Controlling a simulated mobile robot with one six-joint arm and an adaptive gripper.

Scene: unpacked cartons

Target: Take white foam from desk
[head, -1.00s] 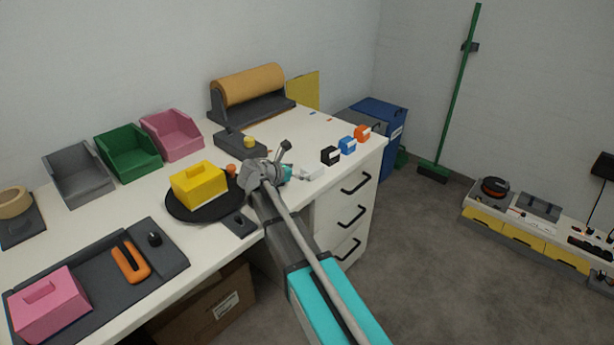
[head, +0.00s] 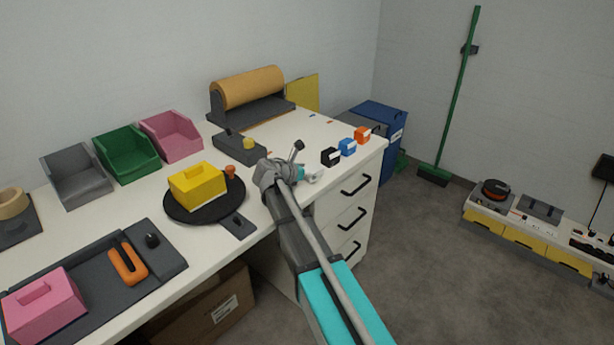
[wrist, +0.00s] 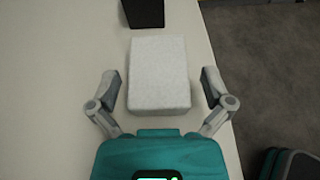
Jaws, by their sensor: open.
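The white foam (wrist: 159,72) is a pale rectangular block lying on the white desk (wrist: 60,60), near the desk's right edge in the wrist view. My gripper (wrist: 157,90) is open, with one finger on each side of the foam and a visible gap on both sides. I cannot tell its exact height above the desk. In the head view my gripper (head: 300,177) is over the front right part of the desk, and my arm and wrist hide most of the foam there.
A yellow box (head: 197,187) sits on a black turntable left of my gripper. The drawers (head: 350,215) are below the desk edge.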

